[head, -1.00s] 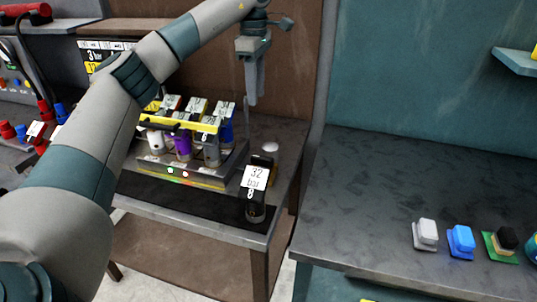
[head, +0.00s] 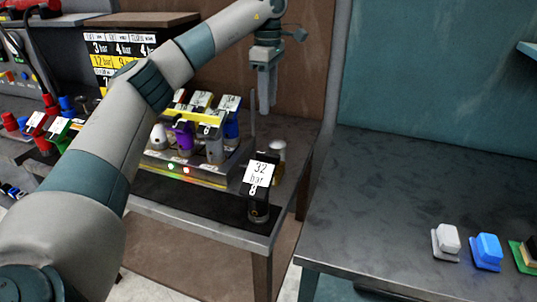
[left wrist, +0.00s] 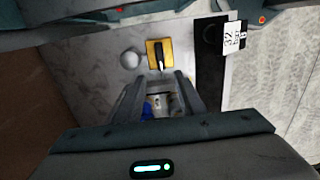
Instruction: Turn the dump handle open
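The dump handle appears to be the black lever on a yellow plate (left wrist: 153,51) in the left wrist view. It lies just beyond my fingertips there, beside a white dome knob (left wrist: 130,60). In the head view that plate is mostly hidden behind the card marked 32 bar; the white knob (head: 279,150) shows at the right end of the bench. My left gripper (head: 268,108) hangs pointing down above that end of the bench. Its two fingers (left wrist: 158,80) are apart with no handle between them. My right gripper is in neither view.
A card marked 32 bar (head: 260,173) stands on a black gauge post at the bench's front edge. Left of it is a rack of several coloured canisters (head: 183,138). A thin upright rod (head: 252,115) rises near my gripper. The right table carries several coloured buttons (head: 487,251).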

